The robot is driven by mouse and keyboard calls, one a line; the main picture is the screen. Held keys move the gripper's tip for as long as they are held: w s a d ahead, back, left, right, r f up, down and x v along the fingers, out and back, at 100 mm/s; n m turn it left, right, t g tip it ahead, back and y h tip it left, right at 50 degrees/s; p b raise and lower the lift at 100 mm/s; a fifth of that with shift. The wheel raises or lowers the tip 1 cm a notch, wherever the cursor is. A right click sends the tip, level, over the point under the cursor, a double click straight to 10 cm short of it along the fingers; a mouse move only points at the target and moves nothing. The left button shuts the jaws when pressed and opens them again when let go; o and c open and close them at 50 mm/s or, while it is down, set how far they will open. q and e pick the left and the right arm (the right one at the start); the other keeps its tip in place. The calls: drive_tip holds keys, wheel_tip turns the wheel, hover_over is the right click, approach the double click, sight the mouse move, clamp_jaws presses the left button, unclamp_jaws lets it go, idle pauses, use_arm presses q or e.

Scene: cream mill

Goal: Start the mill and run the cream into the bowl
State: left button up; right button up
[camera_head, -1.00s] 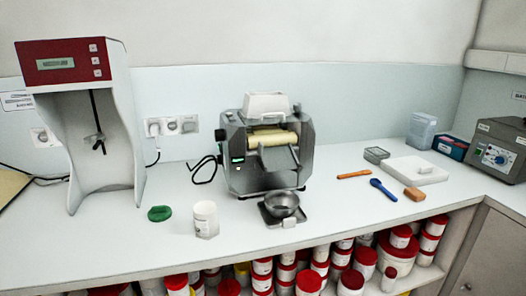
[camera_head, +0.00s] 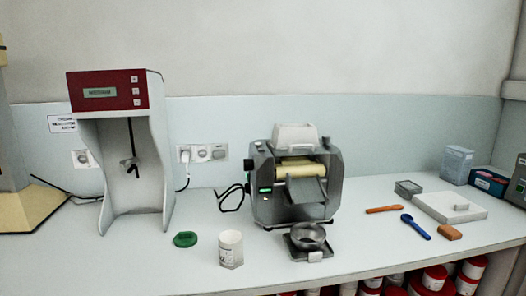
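The mill (camera_head: 268,205) stands on the counter near the middle, a grey machine with cream-coloured rollers (camera_head: 300,168) and a white hopper (camera_head: 295,137) on top. A small green light shows on its left side. A sloped grey apron (camera_head: 306,190) comes down from the rollers toward the front. The metal bowl (camera_head: 309,236) sits on a dark square base (camera_head: 302,254) in front of the mill, below the apron. I cannot make out any cream in the bowl. Neither of my grippers is in view.
A white jar (camera_head: 230,249) and a green lid (camera_head: 186,239) stand left of the bowl. A red-and-white mixer (camera_head: 110,95) is further left. An orange spatula (camera_head: 384,209), blue spoon (camera_head: 415,227), brown block (camera_head: 450,233) and white slab (camera_head: 447,207) lie right. Bare counter lies between.

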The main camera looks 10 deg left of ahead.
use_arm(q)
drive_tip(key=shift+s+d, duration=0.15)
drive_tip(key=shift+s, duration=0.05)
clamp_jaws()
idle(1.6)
